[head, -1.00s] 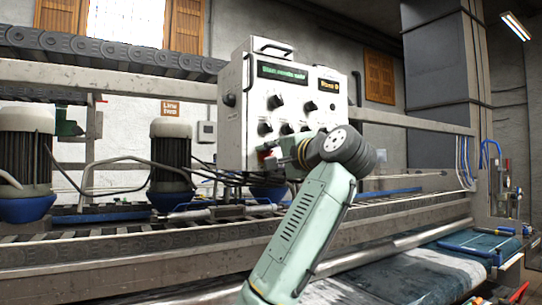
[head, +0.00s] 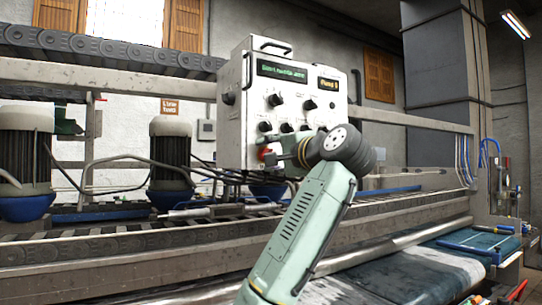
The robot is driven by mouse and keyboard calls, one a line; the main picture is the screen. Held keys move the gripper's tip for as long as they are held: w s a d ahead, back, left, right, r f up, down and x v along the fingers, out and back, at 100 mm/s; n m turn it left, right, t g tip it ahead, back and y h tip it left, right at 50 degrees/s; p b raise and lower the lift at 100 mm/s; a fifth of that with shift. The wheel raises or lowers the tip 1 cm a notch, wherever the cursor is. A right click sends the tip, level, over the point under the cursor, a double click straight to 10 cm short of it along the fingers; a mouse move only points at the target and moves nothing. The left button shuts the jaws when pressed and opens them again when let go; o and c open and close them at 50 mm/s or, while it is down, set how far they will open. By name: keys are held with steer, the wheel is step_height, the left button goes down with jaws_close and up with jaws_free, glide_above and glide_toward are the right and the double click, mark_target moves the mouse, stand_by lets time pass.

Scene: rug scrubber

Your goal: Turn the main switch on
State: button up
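A white control box (head: 236,130) with dark knobs and two small lit displays stands in the middle of the head view. A red switch (head: 264,153) shows low on its front, at the lower left; I cannot read a label to confirm that it is the main switch. My gripper (head: 274,158) is at the red switch, reaching in from the right. It partly covers the lower part of the panel. The fingers are small and partly hidden by my wrist, so I cannot tell whether they touch or grip the switch.
Several knobs, including one dark knob (head: 275,100), sit above my gripper. A metal beam (head: 410,119) runs behind the box. Motors, such as the grey one (head: 171,150), stand to the left. A conveyor bed with a wet rug (head: 400,280) lies below my arm.

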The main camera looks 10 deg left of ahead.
stand_by(0.3)
steer(key=v, duration=1.2)
